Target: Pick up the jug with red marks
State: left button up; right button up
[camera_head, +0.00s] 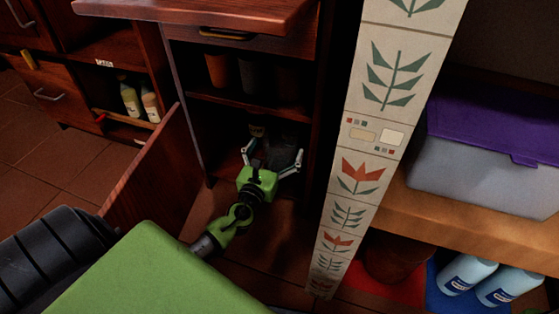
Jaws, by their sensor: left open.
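My left gripper (272,158) is open, its two fingers spread apart, at the mouth of the lower compartment of the dark wood cabinet (183,100). A dark, glassy container (284,136) stands in that compartment, just beyond and partly between the fingers. I cannot see red marks on it, and shadow and the gripper hide much of it, so I cannot tell whether it is the jug. I cannot tell whether a finger touches it. My right gripper is not in view.
An open cabinet door (150,180) stands left of my left arm. A patterned tiled post (350,170) rises close on the right. Several dark vessels (217,70) stand on the shelf above. A purple-lidded box (480,160) sits on a wooden shelf at right.

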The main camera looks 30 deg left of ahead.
pick_arm(q)
jog(key=shift+x, duration=1.45)
jog(key=c, duration=1.6)
jog(key=shift+c, duration=0.2)
jog(key=shift+r, duration=0.1)
